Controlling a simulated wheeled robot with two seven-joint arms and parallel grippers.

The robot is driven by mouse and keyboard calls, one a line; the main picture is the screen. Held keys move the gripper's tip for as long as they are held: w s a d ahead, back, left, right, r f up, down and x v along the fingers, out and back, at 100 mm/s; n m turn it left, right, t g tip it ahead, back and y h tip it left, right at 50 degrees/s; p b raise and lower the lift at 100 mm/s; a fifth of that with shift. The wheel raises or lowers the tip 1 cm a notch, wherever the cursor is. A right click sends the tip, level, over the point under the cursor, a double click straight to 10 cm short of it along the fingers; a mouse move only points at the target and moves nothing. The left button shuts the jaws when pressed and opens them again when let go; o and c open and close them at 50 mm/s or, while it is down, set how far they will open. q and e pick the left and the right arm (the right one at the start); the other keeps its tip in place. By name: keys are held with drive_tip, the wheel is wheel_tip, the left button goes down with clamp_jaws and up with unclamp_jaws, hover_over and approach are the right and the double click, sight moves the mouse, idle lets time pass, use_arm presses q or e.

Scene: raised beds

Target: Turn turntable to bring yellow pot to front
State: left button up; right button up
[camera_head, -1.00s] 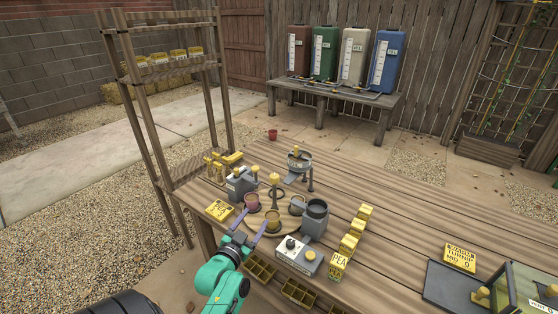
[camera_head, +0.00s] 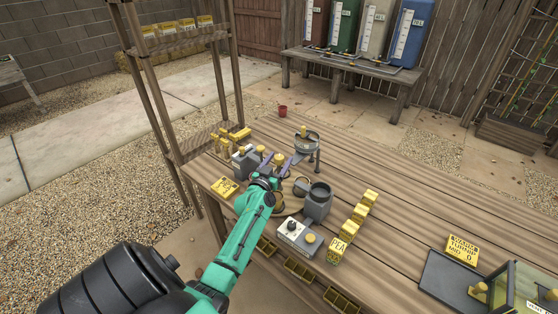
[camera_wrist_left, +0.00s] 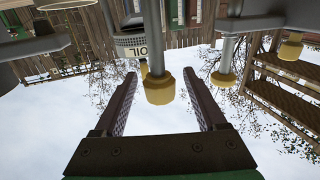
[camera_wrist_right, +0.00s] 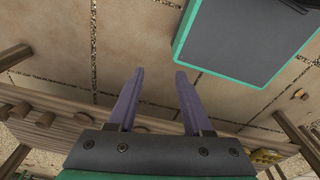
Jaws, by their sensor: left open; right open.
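The round wooden turntable (camera_head: 284,215) is on the bench, largely covered by my left arm. A brownish-yellow pot (camera_head: 278,203) shows beside the forearm; I cannot tell for sure that it is the yellow one. A grey pot (camera_head: 300,187) sits at the turntable's right. In the left wrist view the yellow knob (camera_wrist_left: 160,88) shows between the open fingers, with no clear contact. My right gripper (camera_wrist_right: 155,75) is open and empty, away from the bench top.
A grey machine (camera_head: 244,160) stands behind left, a grey cylinder unit (camera_head: 317,201) to the right, and a control box (camera_head: 299,237) in front. Several yellow seed boxes (camera_head: 348,231) line the right. A round grey stand (camera_head: 305,145) is behind. The bench's right middle is clear.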

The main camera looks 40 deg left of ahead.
use_arm(q)
clamp_jaws()
drive_tip(key=m+h+b, duration=0.1)
drive_tip(key=h+b, duration=0.1)
drive_tip(key=b, duration=0.3)
drive_tip(key=f+m+h+b, duration=0.1)
drive_tip(key=m+h+b, duration=0.1)
drive_tip(key=b, duration=0.4)
drive_tip(key=shift+f+t, duration=0.2)
drive_tip(key=shift+t, duration=0.1)
drive_tip(key=h+b, duration=0.1)
drive_tip(key=b, duration=0.4)
drive_tip(key=m+h+b, duration=0.1)
drive_tip(key=h+b, duration=0.1)
drive_tip(key=b, duration=0.4)
drive_tip(key=m+h+b, duration=0.1)
drive_tip(key=b, duration=0.4)
drive_tip(key=shift+r+b, duration=0.25)
drive_tip(key=shift+b, duration=0.05)
use_arm(e)
wheel_tip(320, 180, down, 28)
use_arm(q)
drive_tip(key=m+h+b, duration=0.1)
drive_tip(key=b, duration=0.2)
drive_tip(key=shift+r, duration=0.4)
use_arm(e)
drive_tip(key=w+a+r, duration=0.1)
drive_tip(key=w, duration=0.6)
drive_tip(key=shift+w+a+r, duration=0.2)
drive_tip(key=shift+a+r, duration=0.2)
